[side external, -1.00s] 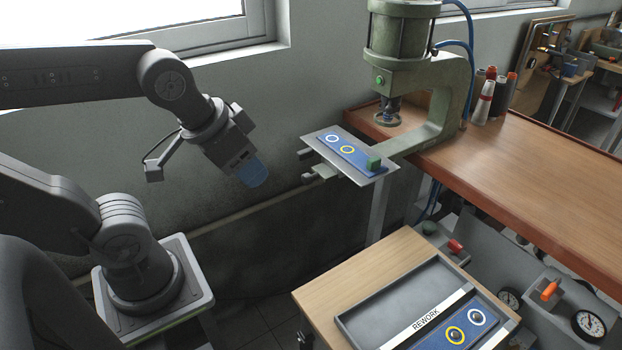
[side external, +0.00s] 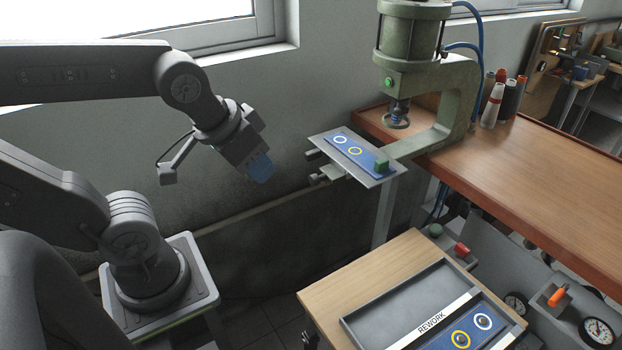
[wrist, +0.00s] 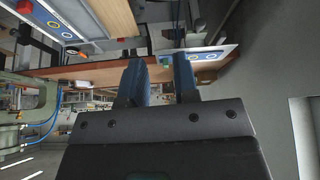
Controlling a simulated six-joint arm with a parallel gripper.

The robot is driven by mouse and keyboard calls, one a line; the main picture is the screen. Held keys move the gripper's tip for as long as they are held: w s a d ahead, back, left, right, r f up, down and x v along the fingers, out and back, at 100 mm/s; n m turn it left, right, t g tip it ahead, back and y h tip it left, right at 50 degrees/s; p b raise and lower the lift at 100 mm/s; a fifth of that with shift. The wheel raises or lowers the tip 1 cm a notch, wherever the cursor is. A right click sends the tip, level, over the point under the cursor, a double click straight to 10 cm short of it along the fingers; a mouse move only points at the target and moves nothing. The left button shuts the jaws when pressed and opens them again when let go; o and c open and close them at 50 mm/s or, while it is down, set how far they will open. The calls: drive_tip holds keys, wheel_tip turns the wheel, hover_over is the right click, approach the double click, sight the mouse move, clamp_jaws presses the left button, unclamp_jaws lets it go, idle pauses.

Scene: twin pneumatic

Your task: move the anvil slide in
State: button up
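The anvil slide (side external: 346,165) is a light plate with a blue strip bearing a white ring, a yellow ring and a green block (side external: 381,167). It sticks out to the left in front of the green press (side external: 448,95), with the ram above the area behind it. My gripper (side external: 262,173) has blue fingers and hangs to the left of the slide, clear of it. In the wrist view its two fingers (wrist: 158,63) stand apart with nothing between them.
A wooden table with a rework tray (side external: 367,310) and a blue ringed strip stands below right. The brown bench (side external: 540,150) carries the press and several bottles (side external: 493,103). The space between my gripper and the slide is clear.

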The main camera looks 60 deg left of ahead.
sight(350, 155)
drive_tip(key=w+a+f+n+y, duration=0.1)
drive_tip(key=a+n, duration=0.1)
drive_tip(key=n, duration=0.2)
drive_tip(key=w+a+f+n+y, duration=0.1)
drive_tip(key=w+f+n, duration=0.1)
drive_tip(key=n, duration=0.2)
drive_tip(key=w+a+f+n+y, duration=0.1)
drive_tip(key=w+a+f+n, duration=0.1)
drive_tip(key=n, duration=0.2)
drive_tip(key=shift+a+f+n, duration=0.2)
drive_tip(key=shift+a+n, duration=0.1)
clamp_jaws()
drive_tip(key=w+a+f+n, duration=0.2)
drive_tip(key=w+a+f, duration=0.2)
drive_tip(key=w+f, duration=0.5)
drive_tip(key=shift+w+f+y, duration=0.2)
drive_tip(key=shift+f+y, duration=0.1)
drive_tip(key=shift+w, duration=0.1)
drive_tip(key=w, duration=1.3)
drive_tip(key=shift+w, duration=0.2)
drive_tip(key=shift+s, duration=0.1)
